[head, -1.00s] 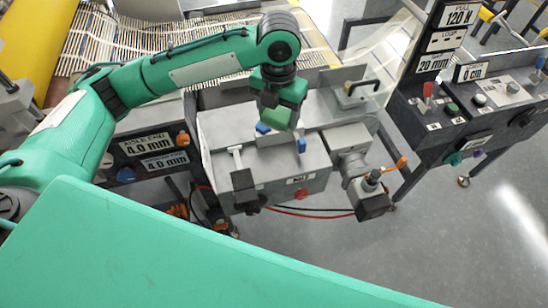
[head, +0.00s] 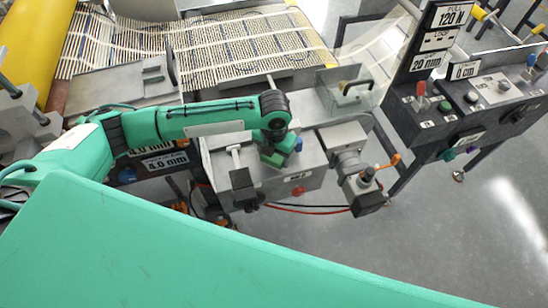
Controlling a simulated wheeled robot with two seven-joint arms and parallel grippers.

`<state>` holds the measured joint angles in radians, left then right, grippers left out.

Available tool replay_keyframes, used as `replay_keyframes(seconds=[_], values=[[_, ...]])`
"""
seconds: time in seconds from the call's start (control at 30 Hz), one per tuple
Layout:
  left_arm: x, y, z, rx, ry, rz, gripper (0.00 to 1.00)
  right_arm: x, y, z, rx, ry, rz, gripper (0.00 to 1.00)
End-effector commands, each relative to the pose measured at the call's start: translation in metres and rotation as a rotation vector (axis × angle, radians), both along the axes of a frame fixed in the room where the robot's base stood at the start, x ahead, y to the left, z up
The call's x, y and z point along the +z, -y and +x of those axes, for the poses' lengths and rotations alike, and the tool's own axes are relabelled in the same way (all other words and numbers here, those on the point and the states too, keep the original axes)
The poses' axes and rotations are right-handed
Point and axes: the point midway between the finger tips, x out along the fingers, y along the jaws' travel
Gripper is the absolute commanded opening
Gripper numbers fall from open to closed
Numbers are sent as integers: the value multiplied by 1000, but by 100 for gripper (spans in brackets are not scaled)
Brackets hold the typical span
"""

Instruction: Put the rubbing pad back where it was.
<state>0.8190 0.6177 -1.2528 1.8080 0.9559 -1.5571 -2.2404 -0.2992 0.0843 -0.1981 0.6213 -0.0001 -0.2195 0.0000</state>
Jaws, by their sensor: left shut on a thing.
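My left gripper (head: 273,160) is at the grey metal box (head: 307,178) in the middle of the picture, over its top. It is seen from above and behind, and its fingertips are largely hidden by the wrist. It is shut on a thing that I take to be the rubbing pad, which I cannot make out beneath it. Whether the pad touches the box top cannot be told. A small blue part (head: 298,145) shows just right of the gripper. My right gripper is not in view.
A grey unit with an orange lever (head: 391,161) juts out at the box's right. A slatted mesh (head: 240,50) lies at the back. A control console (head: 440,115) stands at the right. Bare floor lies front right.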

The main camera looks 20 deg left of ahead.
Motion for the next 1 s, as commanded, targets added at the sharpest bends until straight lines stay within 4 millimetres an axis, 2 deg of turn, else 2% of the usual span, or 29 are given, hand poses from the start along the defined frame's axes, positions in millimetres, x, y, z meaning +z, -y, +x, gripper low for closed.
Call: replay_keyframes(seconds=[0.17, 0.53, 0.57, 0.63, 0.67, 1.0], values=[[-24, 0, 0, 2, -2, 1, 42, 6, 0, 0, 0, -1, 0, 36], [-30, 0, 0, 1, -1, 1, 42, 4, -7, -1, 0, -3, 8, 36], [-29, 0, 0, 1, 0, 1, 69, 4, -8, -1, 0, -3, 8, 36], [-29, 0, 0, 1, -1, 1, 83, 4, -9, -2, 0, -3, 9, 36], [-29, 0, 0, 1, -1, 1, 85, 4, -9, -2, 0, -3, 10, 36], [-24, 0, 0, 1, 0, 1, 85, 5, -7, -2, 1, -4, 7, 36]])
